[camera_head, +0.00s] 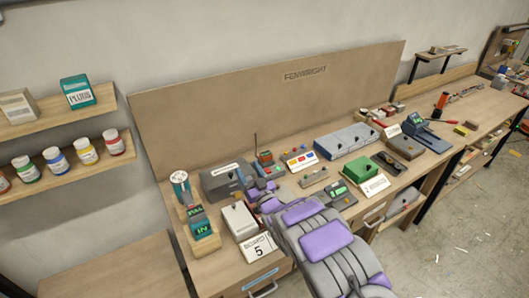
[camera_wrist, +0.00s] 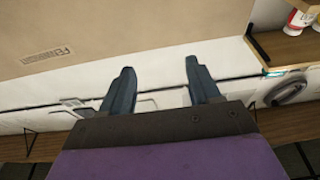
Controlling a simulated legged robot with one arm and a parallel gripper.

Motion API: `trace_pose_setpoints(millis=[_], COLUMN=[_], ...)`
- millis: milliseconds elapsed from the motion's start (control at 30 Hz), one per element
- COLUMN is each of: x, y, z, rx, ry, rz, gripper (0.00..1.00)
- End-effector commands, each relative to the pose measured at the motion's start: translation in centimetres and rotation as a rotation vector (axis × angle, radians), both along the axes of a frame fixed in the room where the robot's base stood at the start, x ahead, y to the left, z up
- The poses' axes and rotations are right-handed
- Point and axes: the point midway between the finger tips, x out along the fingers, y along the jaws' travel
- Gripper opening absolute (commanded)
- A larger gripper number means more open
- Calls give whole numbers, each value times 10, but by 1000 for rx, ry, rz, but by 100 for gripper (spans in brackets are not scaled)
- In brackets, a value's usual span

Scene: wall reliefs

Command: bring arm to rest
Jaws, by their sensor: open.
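My gripper (camera_wrist: 160,85) shows in the wrist view with its two dark fingers spread apart and nothing between them. In the head view my grey and purple arm reaches from the bottom edge up over the near part of the workbench (camera_head: 290,230). Its far end is among the items on the bench, and the fingertips are hard to make out there. The wrist view looks past the fingers toward a pale wall and the brown FENWRIGHT back panel (camera_wrist: 50,55), which also stands behind the bench in the head view (camera_head: 300,95).
Shelves (camera_head: 65,168) with several jars are at left. Floor at right is mostly clear.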

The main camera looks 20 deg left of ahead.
Motion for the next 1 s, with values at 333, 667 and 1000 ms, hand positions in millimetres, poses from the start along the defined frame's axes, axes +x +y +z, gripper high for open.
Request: trace_pose_setpoints(millis=[333, 667, 1000], x=[28, 76, 27], y=[-33, -172, -319], z=[12, 43, 68], rx=[-103, -402, -602], ry=[39, 270, 621], rz=[-91, -409, -676], gripper=[62, 62, 62])
